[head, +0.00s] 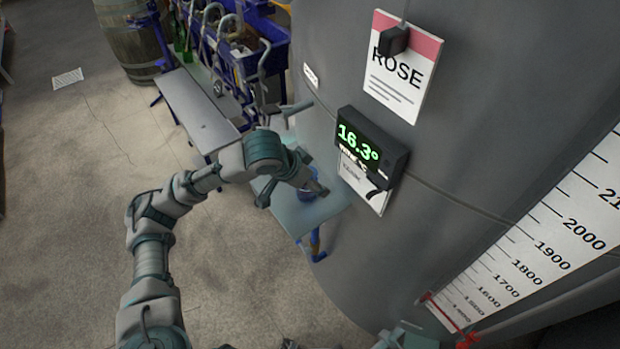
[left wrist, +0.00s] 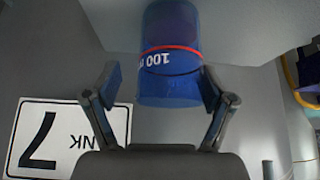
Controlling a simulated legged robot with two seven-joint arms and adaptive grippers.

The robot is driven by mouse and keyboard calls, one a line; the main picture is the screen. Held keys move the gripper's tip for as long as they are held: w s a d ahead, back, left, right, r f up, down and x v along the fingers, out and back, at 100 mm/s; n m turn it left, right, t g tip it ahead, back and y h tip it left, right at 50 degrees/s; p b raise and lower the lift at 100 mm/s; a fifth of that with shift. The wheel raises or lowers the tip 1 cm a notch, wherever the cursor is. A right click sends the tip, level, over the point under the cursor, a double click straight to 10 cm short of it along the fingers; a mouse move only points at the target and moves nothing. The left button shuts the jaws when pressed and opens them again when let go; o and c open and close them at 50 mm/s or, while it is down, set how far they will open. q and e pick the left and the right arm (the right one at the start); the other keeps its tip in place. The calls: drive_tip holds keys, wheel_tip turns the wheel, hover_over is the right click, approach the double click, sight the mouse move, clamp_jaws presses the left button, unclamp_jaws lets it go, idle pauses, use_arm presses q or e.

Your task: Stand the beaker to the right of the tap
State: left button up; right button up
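A blue beaker (head: 307,194) stands on a small pale shelf (head: 312,219) against the tank, partly hidden by my left gripper (head: 312,181). In the left wrist view the beaker (left wrist: 170,60) has a red band and white lettering, upside down in the picture. My left gripper (left wrist: 161,85) is open there, with a finger on either side of the beaker's near end. The right finger looks very close to it; contact cannot be told. A grey lever-like fitting (head: 297,108) sticks out above the shelf; I cannot tell if it is the tap.
The large grey tank (head: 480,130) fills the right side, with a display (head: 372,145) and a ROSE sign (head: 402,65). A bench (head: 197,108) with blue equipment stands behind, near a barrel (head: 130,40).

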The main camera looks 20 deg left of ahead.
use_arm(q)
drive_tip(key=shift+w+d, duration=0.1)
drive_tip(key=shift+d, duration=0.05)
drive_tip(key=shift+r, duration=0.35)
drive_tip(key=v, duration=1.1)
drive_tip(key=shift+s+a+p, duration=0.25)
drive_tip(key=shift+s+p, duration=0.05)
drive_tip(key=shift+r, duration=0.1)
drive_tip(key=shift+a, duration=0.15)
